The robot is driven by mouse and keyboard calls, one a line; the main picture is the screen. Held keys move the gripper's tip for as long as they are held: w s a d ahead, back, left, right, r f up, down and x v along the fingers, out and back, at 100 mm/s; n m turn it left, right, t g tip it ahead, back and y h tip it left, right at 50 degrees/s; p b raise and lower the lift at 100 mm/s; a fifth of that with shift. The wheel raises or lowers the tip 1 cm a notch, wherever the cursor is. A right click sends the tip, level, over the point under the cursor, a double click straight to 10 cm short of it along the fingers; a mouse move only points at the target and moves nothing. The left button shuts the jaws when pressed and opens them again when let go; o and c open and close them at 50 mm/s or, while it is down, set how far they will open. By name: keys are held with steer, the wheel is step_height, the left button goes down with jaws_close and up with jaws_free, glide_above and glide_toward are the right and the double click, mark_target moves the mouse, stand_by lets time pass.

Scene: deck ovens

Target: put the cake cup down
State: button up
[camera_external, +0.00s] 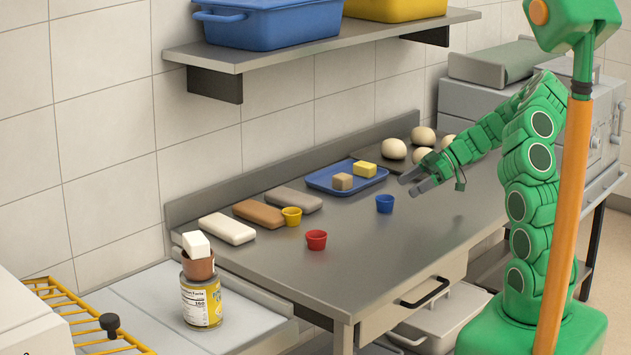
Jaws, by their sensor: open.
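Small cups stand upright on the steel table (440,235): a blue cup (385,203), a red cup (316,240) and a yellow cup (292,216). A brown cup (198,268) with a white block (196,244) in its top stands on a labelled can (201,301) at lower left. I cannot tell for certain which of these is the cake cup. My gripper (412,185) reaches in from the right. It is open and empty, low over the table, just right of and a little above the blue cup in the picture, apart from it.
A blue tray (322,180) holds a tan block and a yellow block. Several dough balls (394,149) lie on a dark board behind my gripper. Loaf-like bars (227,228) lie at left. A shelf (330,47) with tubs overhangs the back. The table's front is clear.

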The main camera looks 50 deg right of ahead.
mark_target(380, 202)
steer(key=shift+x, duration=3.25)
steer(key=shift+w+r, duration=0.15)
steer(key=shift+c, duration=0.4)
steer(key=c, duration=1.1)
steer(key=shift+r, duration=0.15)
